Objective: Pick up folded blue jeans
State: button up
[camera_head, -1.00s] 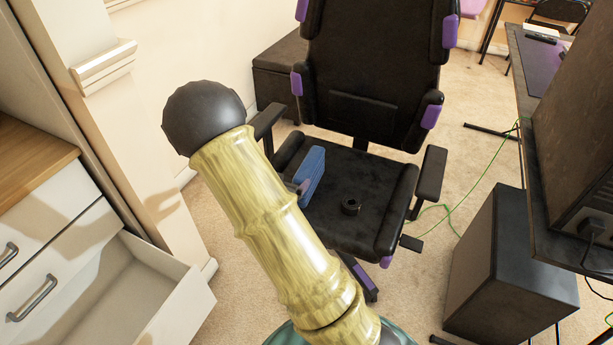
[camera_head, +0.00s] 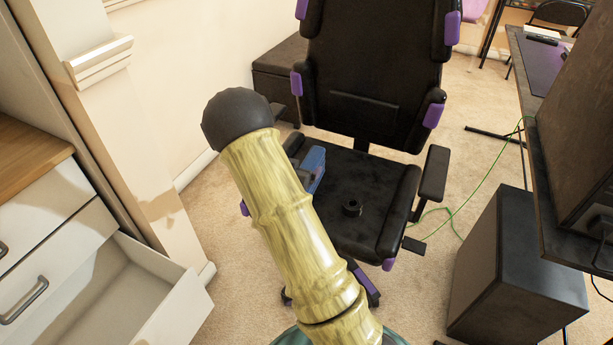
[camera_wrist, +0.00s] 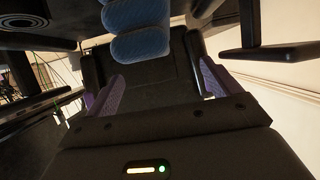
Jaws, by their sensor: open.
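The folded blue jeans (camera_head: 316,166) sit as a small bundle on the black chair seat (camera_head: 345,205), toward its left side, partly hidden behind my arm in the head view. In the wrist view the blue ribbed bundle (camera_wrist: 138,28) shows at the top edge, cut off by the frame. My gripper (camera_wrist: 162,72) is open, its purple-tinted fingers spread apart with nothing between them. The jeans are beyond the fingertips. The head view does not show the gripper; my arm hides it.
The chair's right armrest (camera_head: 433,173) and tall back (camera_head: 372,70) border the seat. An open drawer (camera_head: 150,290) is at lower left. A dark speaker-like box (camera_head: 500,270) and desk (camera_head: 540,150) stand at right.

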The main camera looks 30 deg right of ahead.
aim_at(306, 163)
jog(key=b+x, duration=0.1)
jog(key=x, duration=0.1)
jog(key=b+x, duration=0.1)
jog(key=x, duration=0.1)
jog(key=shift+w+a+f, duration=0.1)
jog(key=shift+f, duration=0.35)
jog(key=shift+w+d+f, duration=0.1)
jog(key=shift+w+d, duration=0.2)
jog(key=shift+d, duration=0.05)
jog(key=shift+c, duration=0.4)
jog(key=c, duration=1.7)
jog(key=shift+r, duration=0.2)
notch_tip(306, 163, up, 10)
jog(key=p, duration=0.4)
jog(key=shift+f, duration=0.1)
